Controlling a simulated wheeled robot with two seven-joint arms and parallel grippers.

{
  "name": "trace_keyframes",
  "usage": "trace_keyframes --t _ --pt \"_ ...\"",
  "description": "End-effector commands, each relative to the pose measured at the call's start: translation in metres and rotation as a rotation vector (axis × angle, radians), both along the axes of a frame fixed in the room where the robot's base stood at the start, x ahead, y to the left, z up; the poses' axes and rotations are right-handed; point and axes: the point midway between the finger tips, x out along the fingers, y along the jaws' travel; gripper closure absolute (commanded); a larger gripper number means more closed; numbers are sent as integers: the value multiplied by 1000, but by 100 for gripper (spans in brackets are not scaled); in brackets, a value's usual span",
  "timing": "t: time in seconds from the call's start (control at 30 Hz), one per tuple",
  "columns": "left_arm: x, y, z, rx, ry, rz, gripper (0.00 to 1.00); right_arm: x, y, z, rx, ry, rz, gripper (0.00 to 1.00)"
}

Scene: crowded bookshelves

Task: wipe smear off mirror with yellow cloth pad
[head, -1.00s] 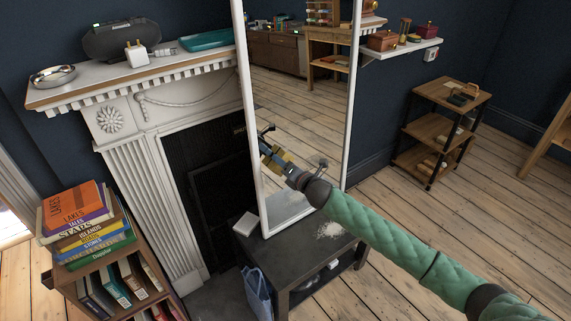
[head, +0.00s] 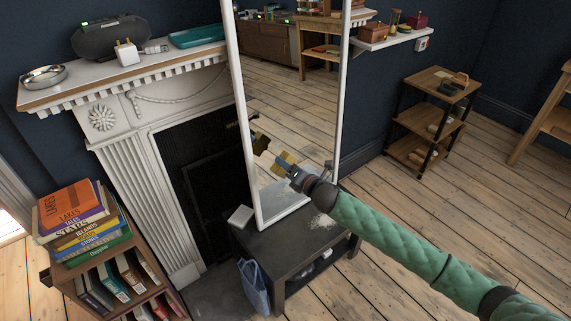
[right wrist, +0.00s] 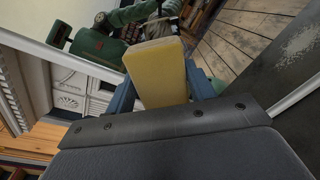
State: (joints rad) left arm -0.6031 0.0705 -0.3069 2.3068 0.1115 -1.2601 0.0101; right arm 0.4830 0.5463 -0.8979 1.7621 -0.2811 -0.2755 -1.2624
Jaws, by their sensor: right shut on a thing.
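The tall white-framed mirror (head: 290,100) stands on a dark low table in the head view. My right gripper (head: 283,163) is in front of the mirror's lower part, shut on the yellow cloth pad (head: 287,158). In the right wrist view the pad (right wrist: 158,72) sits between the blue fingers, with its broad face showing. The pad's reflection shows at its upper left in the head view, with a small gap between. My left gripper is not in view.
The fireplace (head: 165,150) and a bookcase of several books stand left.

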Motion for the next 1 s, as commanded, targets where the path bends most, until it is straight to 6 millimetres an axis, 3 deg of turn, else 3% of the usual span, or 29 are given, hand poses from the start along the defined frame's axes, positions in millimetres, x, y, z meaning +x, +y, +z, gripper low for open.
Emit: trace_keyframes --t 0.33,0.7,1.0 --pt "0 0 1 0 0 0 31 -3 -2 1 0 0 0 64" --pt "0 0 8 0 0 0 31 -24 -17 3 1 1 0 64" --pt "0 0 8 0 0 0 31 -24 -17 2 0 0 0 64"
